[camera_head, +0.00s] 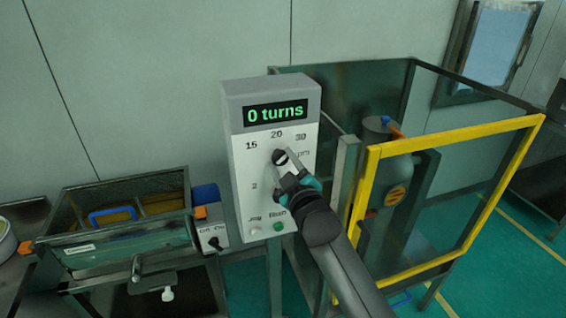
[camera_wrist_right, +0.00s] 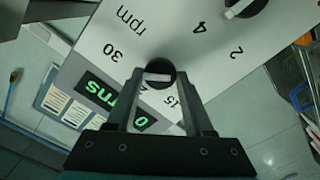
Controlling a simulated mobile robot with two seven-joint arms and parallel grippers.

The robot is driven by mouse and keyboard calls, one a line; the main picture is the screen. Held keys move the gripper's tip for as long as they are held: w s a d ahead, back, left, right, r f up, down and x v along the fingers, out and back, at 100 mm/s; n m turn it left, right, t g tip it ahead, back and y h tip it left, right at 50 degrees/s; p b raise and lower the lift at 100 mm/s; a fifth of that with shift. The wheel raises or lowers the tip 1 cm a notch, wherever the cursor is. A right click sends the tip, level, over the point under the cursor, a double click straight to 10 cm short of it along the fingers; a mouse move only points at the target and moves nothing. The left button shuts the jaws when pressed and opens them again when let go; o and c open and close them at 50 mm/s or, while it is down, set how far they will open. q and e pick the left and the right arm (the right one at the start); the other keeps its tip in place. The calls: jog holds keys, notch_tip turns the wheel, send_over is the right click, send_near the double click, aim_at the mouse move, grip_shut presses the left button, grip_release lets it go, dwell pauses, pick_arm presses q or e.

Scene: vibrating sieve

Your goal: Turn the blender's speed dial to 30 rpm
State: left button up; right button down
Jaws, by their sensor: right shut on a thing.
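The blender's control box (camera_head: 238,150) stands upright, and its display (camera_head: 275,113) reads "0 turns". Below it are the numbers 15, 20 and 30, with an rpm label. The black speed dial (camera_head: 279,156) has a white pointer bar; it also shows in the right wrist view (camera_wrist_right: 158,73). I cannot tell exactly which number the bar marks. My right gripper (camera_head: 286,171) reaches in from below, its fingers on either side of the dial and shut on it. The lower dial is hidden behind the gripper in the head view but shows in the wrist view (camera_wrist_right: 243,7). My left gripper is out of view.
Jog (camera_head: 253,232) and Start (camera_head: 278,227) buttons sit low on the panel. A yellow-framed guard (camera_head: 370,190) surrounds the blender vessel (camera_head: 400,160) at the right. An open metal sieve tray (camera_head: 120,245) and a small switch box (camera_head: 213,238) stand at the left.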

dwell(0.3)
jog(key=shift+c, duration=1.5)
grip_release()
jog(key=b+v, duration=0.1)
jog(key=v, duration=1.4)
